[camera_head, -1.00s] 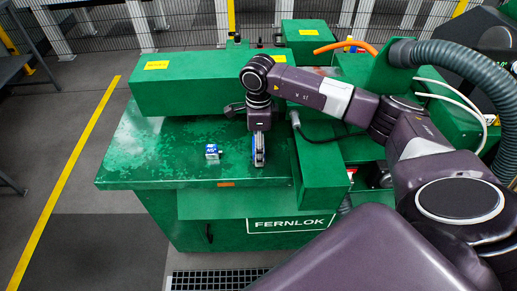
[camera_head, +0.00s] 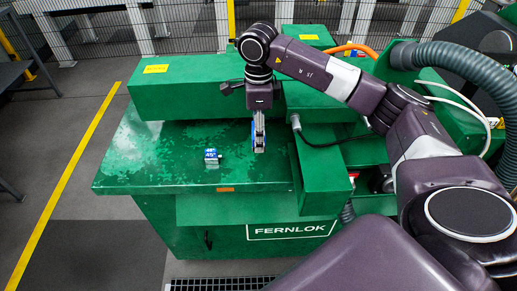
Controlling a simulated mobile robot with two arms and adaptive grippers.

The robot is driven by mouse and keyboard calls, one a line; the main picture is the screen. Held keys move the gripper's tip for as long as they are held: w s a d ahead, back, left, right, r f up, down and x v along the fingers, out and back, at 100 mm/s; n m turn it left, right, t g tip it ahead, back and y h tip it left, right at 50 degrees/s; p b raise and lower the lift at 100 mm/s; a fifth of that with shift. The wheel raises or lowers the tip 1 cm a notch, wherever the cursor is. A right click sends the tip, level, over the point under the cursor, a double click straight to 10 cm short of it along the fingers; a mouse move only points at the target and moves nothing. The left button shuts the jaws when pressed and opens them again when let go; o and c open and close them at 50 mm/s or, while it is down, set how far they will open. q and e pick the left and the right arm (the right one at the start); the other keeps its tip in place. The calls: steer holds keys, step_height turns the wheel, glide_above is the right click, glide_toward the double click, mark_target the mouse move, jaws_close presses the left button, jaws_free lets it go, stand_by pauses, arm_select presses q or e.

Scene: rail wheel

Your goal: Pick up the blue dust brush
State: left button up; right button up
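My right gripper (camera_head: 258,146) hangs fingers down above the green machine top, on the arm that comes in from the right. Its fingers look narrow and close together. A blue and pale strip shows along them; it is too small to tell whether it is the dust brush or part of the gripper. A small blue and white item (camera_head: 212,157) sits on the green top to the left of the gripper, apart from it. I cannot tell whether it is the brush. My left gripper is out of view.
The green top (camera_head: 150,160) is clear on the left. A raised green block (camera_head: 185,95) stands behind the gripper. A green housing (camera_head: 322,165) with a dark cable (camera_head: 325,141) is close on its right. A thick grey hose (camera_head: 470,62) runs at the right.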

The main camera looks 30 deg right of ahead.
step_height(320, 180, up, 12)
steer(key=shift+r, duration=0.15)
